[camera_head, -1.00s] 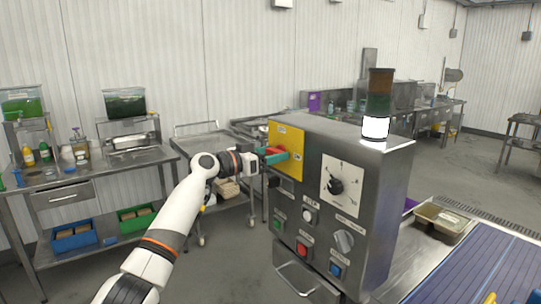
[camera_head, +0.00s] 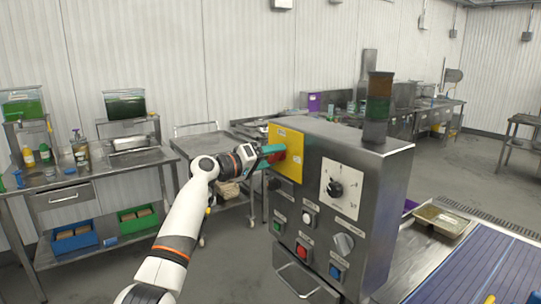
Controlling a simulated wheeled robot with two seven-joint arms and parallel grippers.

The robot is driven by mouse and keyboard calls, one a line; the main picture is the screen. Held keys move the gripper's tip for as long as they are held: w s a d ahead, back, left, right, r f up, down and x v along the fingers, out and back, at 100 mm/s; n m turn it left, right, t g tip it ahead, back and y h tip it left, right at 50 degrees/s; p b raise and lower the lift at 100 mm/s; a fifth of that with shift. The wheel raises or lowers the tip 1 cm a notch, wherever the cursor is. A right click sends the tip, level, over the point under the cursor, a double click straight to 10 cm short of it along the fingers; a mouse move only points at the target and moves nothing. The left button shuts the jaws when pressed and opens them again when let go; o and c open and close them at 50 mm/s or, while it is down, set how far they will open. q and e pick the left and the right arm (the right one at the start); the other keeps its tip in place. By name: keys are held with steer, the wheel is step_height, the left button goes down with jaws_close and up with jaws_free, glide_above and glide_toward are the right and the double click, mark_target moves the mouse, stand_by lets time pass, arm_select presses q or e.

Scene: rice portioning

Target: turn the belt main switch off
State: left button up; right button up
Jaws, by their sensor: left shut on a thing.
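The belt main switch has a red handle (camera_head: 279,157) on a yellow plate (camera_head: 288,146) at the upper left of the steel control cabinet's front. My left gripper (camera_head: 270,151) reaches it from the left, its teal fingers shut on the red handle. The fingers hide part of the handle, so its exact angle is hard to read. The stack light (camera_head: 378,105) on top of the cabinet shows no lit section. My right gripper is not in view.
A shelved steel table (camera_head: 105,176) stands at the left.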

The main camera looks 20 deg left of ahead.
arm_select(q)
steer(key=n+p, duration=0.2)
steer(key=n, duration=0.2)
steer(key=shift+r, duration=0.1)
steer(key=shift+n+p, duration=0.8)
steer(key=shift+n, duration=1)
steer(key=o, duration=1)
